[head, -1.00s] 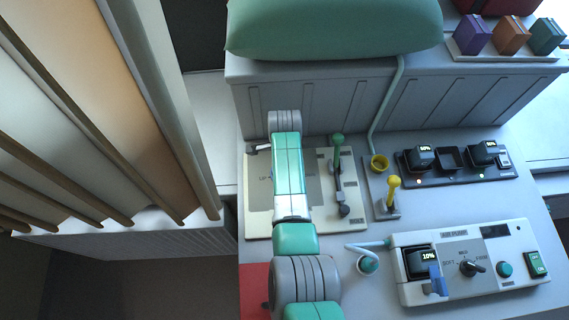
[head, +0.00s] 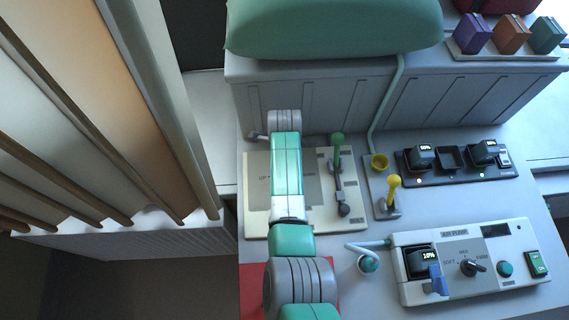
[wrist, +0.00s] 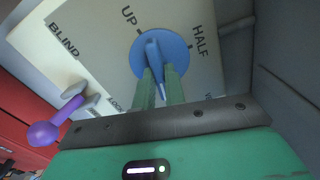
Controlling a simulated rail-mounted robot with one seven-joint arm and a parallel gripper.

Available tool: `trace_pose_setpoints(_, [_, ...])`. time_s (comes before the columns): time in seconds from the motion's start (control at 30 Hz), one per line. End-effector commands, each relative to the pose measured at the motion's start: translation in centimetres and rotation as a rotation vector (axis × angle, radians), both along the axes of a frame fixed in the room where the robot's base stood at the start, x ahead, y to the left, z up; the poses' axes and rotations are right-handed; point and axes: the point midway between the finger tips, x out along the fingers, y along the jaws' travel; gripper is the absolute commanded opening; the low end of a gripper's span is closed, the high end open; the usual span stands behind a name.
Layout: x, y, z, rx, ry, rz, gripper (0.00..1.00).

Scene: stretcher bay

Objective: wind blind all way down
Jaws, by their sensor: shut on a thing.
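The blind control panel (wrist: 100,45) is a cream plate marked BLIND, UP and HALF in the wrist view. It carries a round blue knob (wrist: 178,48) with a raised grip bar. My gripper (wrist: 160,72) is shut on the knob's bar, with a green finger on each side. The bar's tip lies between UP and HALF at its far end, but I cannot tell which end is the pointer. In the head view the panel (head: 258,215) lies under my arm, which hides the knob and my fingers. A purple-ended lever (wrist: 48,130) sticks out beside the panel's lower label.
Pale slatted folds (head: 90,120) hang at the left. A green-knobbed lever (head: 338,165) stands right of my arm, then a yellow-knobbed lever (head: 393,190). The air pump box (head: 465,262) is at lower right. A green cushion (head: 330,25) overhangs the back.

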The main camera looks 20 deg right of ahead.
Motion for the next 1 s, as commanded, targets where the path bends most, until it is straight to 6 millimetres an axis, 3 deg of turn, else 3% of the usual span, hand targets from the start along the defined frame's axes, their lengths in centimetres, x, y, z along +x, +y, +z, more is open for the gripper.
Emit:
trace_pose_setpoints(0.3, [0.0,0.0,0.1,0.0,0.0,-0.003,0.0])
trace_pose_setpoints(0.33, [0.0,0.0,0.1,0.0,0.0,-0.003,0.14])
trace_pose_setpoints(0.43, [0.0,0.0,0.1,0.0,0.0,-0.002,0.34])
trace_pose_setpoints(0.73, [0.0,0.0,0.4,-0.001,-0.001,-0.001,0.34])
trace_pose_setpoints(1.0, [0.0,0.0,5.4,-0.002,-0.003,-0.002,0.34])
